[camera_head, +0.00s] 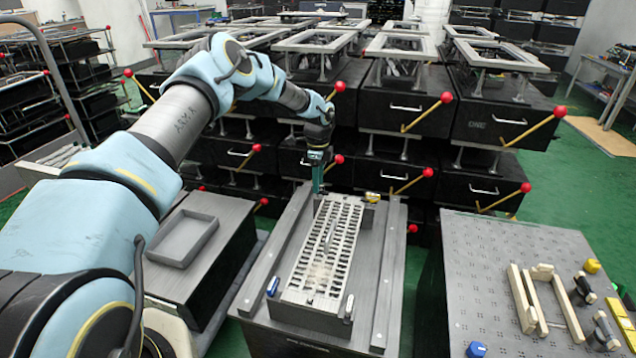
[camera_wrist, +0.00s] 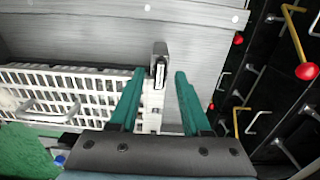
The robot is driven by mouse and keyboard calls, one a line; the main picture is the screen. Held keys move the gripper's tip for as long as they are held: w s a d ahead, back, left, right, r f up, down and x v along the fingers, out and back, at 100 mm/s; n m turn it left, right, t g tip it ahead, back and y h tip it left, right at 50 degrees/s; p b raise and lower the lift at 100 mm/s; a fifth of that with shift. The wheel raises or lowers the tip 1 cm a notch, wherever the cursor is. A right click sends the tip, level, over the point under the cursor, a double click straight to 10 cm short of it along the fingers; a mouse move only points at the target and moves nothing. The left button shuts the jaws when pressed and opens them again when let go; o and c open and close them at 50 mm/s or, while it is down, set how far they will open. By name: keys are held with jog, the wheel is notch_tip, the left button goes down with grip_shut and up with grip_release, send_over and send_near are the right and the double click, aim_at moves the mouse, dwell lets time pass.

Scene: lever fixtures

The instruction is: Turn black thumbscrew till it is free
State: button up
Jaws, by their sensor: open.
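My gripper (camera_head: 317,188) is over the far left corner of the slotted white grate (camera_head: 325,250) in the head view. In the wrist view my gripper (camera_wrist: 159,72) is open, with its two green fingers apart. A small upright dark grey and black fitting (camera_wrist: 159,50) shows between and just beyond the fingertips, at the end of the grate (camera_wrist: 60,80). I cannot tell whether it is the black thumbscrew or whether the fingers touch it. My gripper hides this corner in the head view.
A blue-topped fitting (camera_head: 272,286) and a yellow one (camera_head: 372,197) stand at other corners of the grate. A grey tray (camera_head: 183,239) lies to the left. A perforated table (camera_head: 505,255) with clamps is on the right. Black boxes with red-knobbed levers (camera_head: 446,97) stand behind.

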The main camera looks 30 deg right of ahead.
jog(key=shift+f, duration=0.5)
grip_shut()
dwell(0.3)
